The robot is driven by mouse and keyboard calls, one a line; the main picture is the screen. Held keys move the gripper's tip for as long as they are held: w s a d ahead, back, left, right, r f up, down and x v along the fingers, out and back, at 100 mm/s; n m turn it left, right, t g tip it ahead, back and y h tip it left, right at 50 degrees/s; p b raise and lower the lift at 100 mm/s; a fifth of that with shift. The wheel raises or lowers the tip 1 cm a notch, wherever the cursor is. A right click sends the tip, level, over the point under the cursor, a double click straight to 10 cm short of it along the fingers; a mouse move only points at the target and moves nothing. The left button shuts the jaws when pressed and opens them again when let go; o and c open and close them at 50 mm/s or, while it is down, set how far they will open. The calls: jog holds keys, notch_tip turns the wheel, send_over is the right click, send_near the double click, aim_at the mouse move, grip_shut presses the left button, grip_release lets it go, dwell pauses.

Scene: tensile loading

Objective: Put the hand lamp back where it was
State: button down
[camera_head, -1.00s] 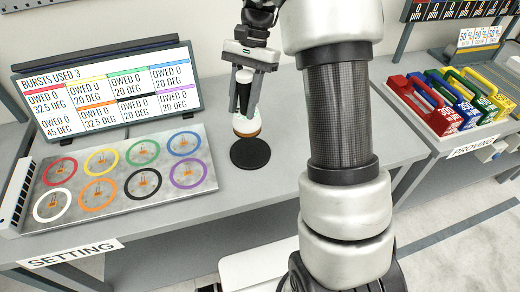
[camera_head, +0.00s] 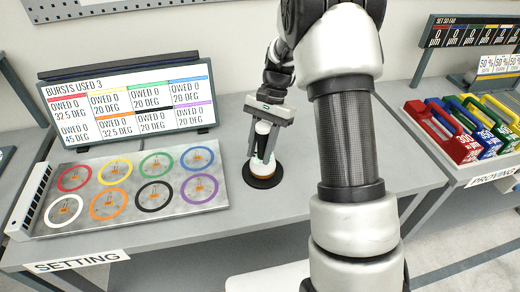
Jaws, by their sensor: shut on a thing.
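The hand lamp (camera_head: 261,166) has a dark handle and a white head with an orange band. My gripper (camera_head: 264,150) is shut on it, with one finger on each side of the handle, and holds it upright. The lamp's head is down at the round black pad (camera_head: 262,184) on the grey bench. The head covers the middle of the pad, and I cannot tell whether it rests fully on it.
A metal plate with several coloured rings (camera_head: 140,208) lies left of the pad, with a display board (camera_head: 130,103) behind it. Several coloured weights (camera_head: 455,140) stand on the right-hand bench. My arm crosses the view right of the lamp; the bench right of the pad is clear.

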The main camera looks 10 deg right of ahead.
jog(key=c, duration=1.3)
grip_release()
